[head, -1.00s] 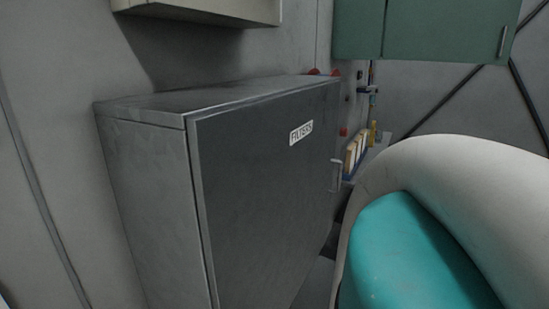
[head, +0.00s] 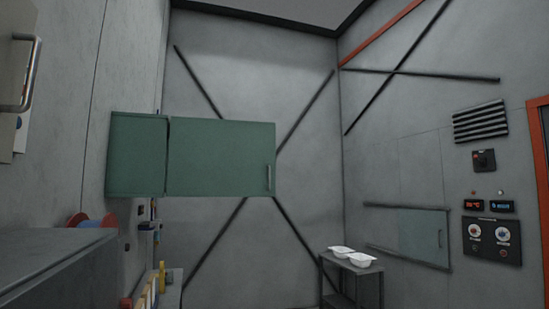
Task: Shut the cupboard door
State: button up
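A green wall cupboard (head: 137,155) hangs on the left wall, left of the middle in the head view. Its green door (head: 222,158) stands out from the near front edge, away from the wall, and looks wide open. A dark gap shows between the cupboard side and the door. The cupboard's inside is hidden behind the door. My gripper is not in view.
A grey metal cabinet (head: 50,262) stands at the lower left, with a red and blue reel (head: 90,221) behind it. A pale cabinet with a handle (head: 30,80) is at the upper left. A small table (head: 352,270) holds white trays (head: 352,256). A greenish panel (head: 424,238) is on the right wall.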

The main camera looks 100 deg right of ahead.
aim_at(208, 157)
jog(key=z, duration=2.5)
